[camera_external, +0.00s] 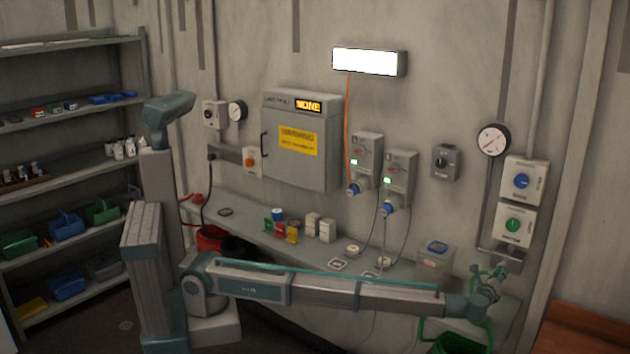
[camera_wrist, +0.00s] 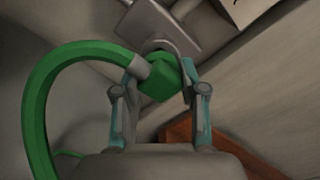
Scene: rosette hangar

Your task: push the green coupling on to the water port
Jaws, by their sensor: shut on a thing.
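The green coupling (camera_wrist: 158,84) sits between the two fingers of my gripper (camera_wrist: 163,78) in the wrist view. My gripper is shut on it. A thick green hose (camera_wrist: 38,110) loops from its grey collar to the left. The grey water port (camera_wrist: 158,46), on a metal bracket, is directly beyond the coupling's front end. The two look very close, but I cannot tell whether they touch. In the external view my gripper (camera_external: 487,284) is at the far right, just below the port bracket (camera_external: 499,257) on the wall. The coupling is too small to make out there.
Above the bracket are a green-knob box (camera_external: 514,225), a blue-knob box (camera_external: 521,181) and a gauge (camera_external: 493,140). A clear bin with a blue top (camera_external: 435,259) stands on the bench left of my gripper. A brown wooden surface (camera_external: 590,330) is at the lower right.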

